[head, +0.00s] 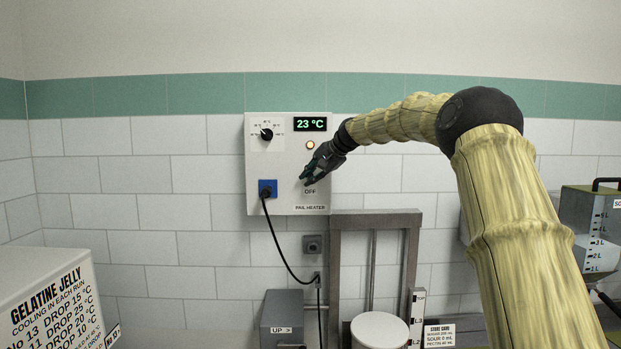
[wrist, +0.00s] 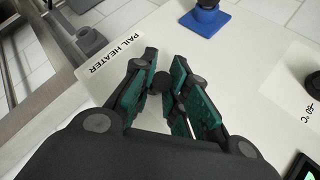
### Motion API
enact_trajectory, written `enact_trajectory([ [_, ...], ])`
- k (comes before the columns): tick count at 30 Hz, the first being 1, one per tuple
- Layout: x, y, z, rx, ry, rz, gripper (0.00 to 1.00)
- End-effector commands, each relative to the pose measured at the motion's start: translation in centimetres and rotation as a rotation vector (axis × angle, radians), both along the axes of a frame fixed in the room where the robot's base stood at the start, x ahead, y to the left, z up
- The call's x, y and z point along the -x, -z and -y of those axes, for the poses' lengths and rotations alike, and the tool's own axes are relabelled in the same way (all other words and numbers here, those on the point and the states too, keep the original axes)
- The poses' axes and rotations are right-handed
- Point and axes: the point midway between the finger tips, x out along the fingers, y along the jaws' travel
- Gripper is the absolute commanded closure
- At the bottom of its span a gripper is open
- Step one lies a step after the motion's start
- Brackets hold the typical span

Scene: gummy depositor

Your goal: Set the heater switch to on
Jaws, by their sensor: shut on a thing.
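The pail heater panel (head: 287,195) is a white box on the tiled wall. Its display (head: 310,124) reads 23 °C, with a small amber lamp (head: 310,144) below it. My gripper (head: 308,178) is at the panel's lower right, just above the OFF label. In the wrist view my gripper (wrist: 160,72) has its green-padded fingers around a small dark knob, the heater switch (wrist: 161,83), and is shut on it. The fingers hide most of the switch, so I cannot tell its exact position. Any label above it is hidden in the head view.
A temperature dial (head: 266,133) is at the panel's upper left. A blue socket (head: 268,188) with a black cable is left of my gripper. A metal frame (head: 338,270) and a white pail (head: 379,330) stand below. A gelatine jelly sign (head: 50,300) is at the lower left.

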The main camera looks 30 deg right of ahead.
Motion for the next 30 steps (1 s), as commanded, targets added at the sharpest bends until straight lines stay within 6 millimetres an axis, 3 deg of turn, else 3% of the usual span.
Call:
enact_trajectory([
  [2, 0.0, -0.3, 0.1, 0.001, 0.001, 0.005, 1.0],
  [3, 0.0, -0.3, 0.1, 0.002, 0.002, 0.005, 0.79],
  [4, 0.0, -0.3, 0.1, 0.002, 0.002, 0.005, 0.74],
  [17, 0.5, -0.5, 0.2, 0.001, 0.001, 0.003, 0.74],
  [30, 5.3, -4.9, 1.4, -0.001, 0.0, 0.004, 0.74],
])
